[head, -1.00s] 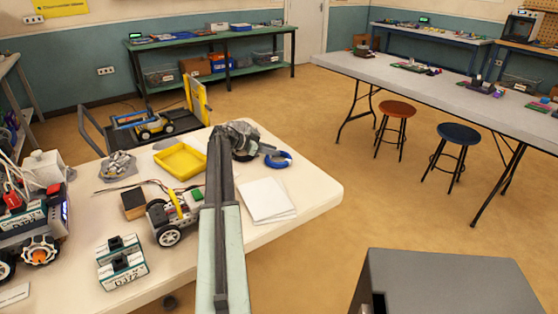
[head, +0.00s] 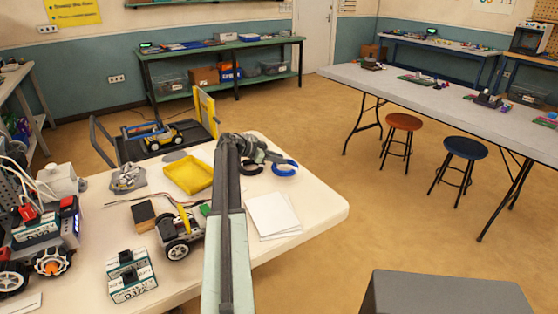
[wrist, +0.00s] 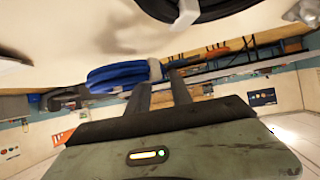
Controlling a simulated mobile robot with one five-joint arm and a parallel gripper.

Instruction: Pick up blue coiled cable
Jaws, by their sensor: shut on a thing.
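The blue coiled cable (head: 285,168) is at the far right part of the white table, at the end of my arm. In the wrist view the blue coil (wrist: 118,75) shows with a pale tie on its right end. My gripper (head: 272,158) reaches it from the left. In the wrist view the fingertips of my gripper (wrist: 159,77) are at the tied end of the coil, shut on it. The exact contact is partly hidden. In the head view I cannot tell whether the coil touches the table.
A black coil (head: 250,169) lies just left of the blue one. A yellow tray (head: 188,174), white paper stack (head: 273,215), wheeled robot (head: 178,236) and labelled boxes (head: 131,275) share the table (head: 318,205). Open floor lies to the right, before two stools (head: 403,122).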

